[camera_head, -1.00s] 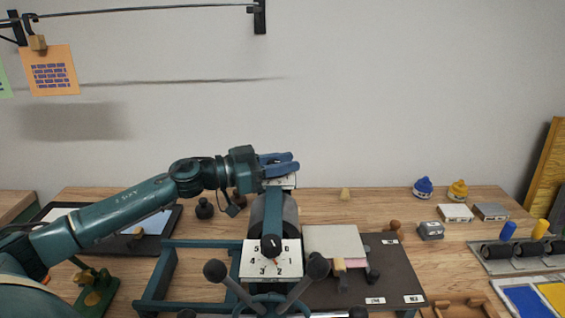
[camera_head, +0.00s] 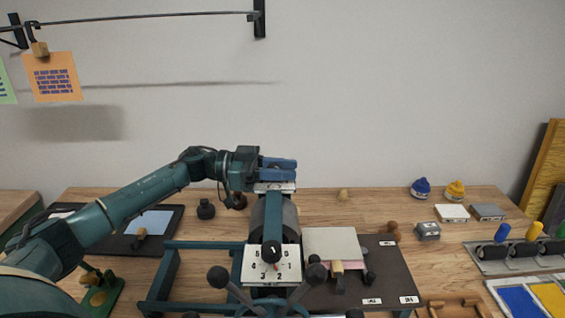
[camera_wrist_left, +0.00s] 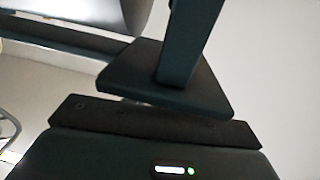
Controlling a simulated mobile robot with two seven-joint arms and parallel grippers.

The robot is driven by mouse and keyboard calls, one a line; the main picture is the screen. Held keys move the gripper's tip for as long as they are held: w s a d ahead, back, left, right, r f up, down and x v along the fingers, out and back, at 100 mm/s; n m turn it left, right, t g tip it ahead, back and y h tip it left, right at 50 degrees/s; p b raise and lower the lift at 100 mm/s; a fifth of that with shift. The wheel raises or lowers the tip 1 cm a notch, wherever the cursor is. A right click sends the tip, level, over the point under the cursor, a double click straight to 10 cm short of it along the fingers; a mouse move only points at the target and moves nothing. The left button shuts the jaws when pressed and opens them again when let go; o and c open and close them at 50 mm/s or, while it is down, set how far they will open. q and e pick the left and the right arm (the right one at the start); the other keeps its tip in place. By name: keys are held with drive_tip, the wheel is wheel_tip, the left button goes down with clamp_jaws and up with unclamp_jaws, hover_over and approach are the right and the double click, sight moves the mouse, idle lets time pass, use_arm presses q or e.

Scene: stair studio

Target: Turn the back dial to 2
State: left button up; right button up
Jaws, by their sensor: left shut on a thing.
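The back dial (camera_head: 262,187) is a pale plate at the rear top of the teal press, mostly covered by my gripper, so its numbers and pointer cannot be read. My left gripper (camera_head: 279,168), with blue fingers, is shut at this dial; its knob is hidden between the fingers. The front dial (camera_head: 289,277) is a white plate with black numbers and a dark knob, facing me, apart from the gripper. The left wrist view shows mostly dark close-up parts and a teal post (camera_wrist_left: 192,45), with no dial readable. My right gripper is out of view.
The press's drum (camera_head: 291,214) stands between the dials, and dark ball-ended handles (camera_head: 217,277) rise in front. A dark board with a pale block (camera_head: 333,243) lies right of the press. A black tray (camera_head: 110,237) lies left.

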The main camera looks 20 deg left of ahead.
use_arm(q)
drive_tip(key=m+g, duration=0.1)
drive_tip(key=g, duration=0.1)
drive_tip(key=m+g+b, duration=0.1)
drive_tip(key=g, duration=0.1)
drive_tip(key=shift+s+m+h, duration=0.15)
drive_tip(key=shift+m+h, duration=0.15)
drive_tip(key=shift+h, duration=0.1)
drive_tip(key=shift+d+m+g+b, duration=0.1)
drive_tip(key=shift+m+g+b, duration=0.2)
drive_tip(key=shift+g, duration=0.2)
drive_tip(key=shift+s+m+g+b, duration=0.25)
drive_tip(key=shift+m+g+b, duration=0.55)
drive_tip(key=shift+g, duration=0.6)
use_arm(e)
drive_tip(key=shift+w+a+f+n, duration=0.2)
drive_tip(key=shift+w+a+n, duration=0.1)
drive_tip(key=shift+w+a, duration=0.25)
use_arm(q)
drive_tip(key=shift+m+g, duration=0.3)
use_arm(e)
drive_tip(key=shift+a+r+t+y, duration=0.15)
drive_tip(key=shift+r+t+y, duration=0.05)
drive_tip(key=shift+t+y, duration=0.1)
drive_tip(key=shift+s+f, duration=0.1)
use_arm(q)
drive_tip(key=o, duration=1)
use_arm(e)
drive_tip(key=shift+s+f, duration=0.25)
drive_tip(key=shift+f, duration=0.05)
